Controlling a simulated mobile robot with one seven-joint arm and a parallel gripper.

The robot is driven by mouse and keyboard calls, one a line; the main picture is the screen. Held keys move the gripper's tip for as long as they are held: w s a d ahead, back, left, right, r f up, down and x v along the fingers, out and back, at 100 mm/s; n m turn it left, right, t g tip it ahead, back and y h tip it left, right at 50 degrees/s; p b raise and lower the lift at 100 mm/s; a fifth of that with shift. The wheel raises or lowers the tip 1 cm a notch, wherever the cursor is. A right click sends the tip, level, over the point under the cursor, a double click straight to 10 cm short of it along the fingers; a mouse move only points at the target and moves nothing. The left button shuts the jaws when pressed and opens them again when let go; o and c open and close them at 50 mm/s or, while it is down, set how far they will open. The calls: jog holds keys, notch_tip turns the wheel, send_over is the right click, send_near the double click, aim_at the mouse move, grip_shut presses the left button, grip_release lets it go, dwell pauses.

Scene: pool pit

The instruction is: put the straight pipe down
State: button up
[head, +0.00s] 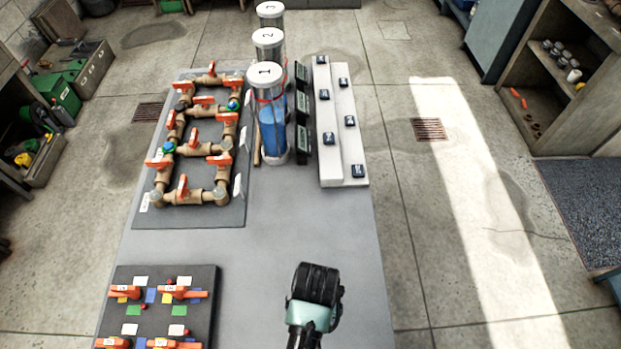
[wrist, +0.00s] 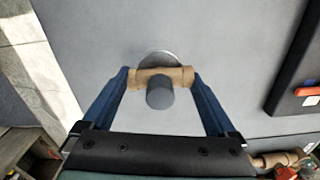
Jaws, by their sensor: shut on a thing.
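My gripper (wrist: 162,78) is shut on a short tan pipe piece (wrist: 142,79), which lies crosswise between its two blue fingertips. A grey round stub (wrist: 160,98) sticks out from the middle of the piece towards the wrist camera. I take this piece for the straight pipe, though its shape looks like a tee. A light grey round disc (wrist: 158,56) shows just behind it on the table side. I cannot tell whether the piece touches the table. In the head view my gripper (head: 315,287) is above the grey table's near right part, and its housing hides the pipe.
The table (head: 300,225) is bare around my gripper. A dark panel with orange handles (head: 205,290) lies at near left. Behind it is a board with a pipe loop (head: 237,207). Numbered clear cylinders (head: 272,135) and a white stepped block (head: 343,175) stand farther back.

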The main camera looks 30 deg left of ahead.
jog(key=shift+a+f, duration=0.1)
jog(key=shift+f, duration=2.15)
jog(key=shift+f, duration=0.15)
jog(key=o, duration=1.3)
jog(key=shift+c, duration=0.2)
notch_tip(320, 180, up, 12)
jog(key=shift+r, duration=0.15)
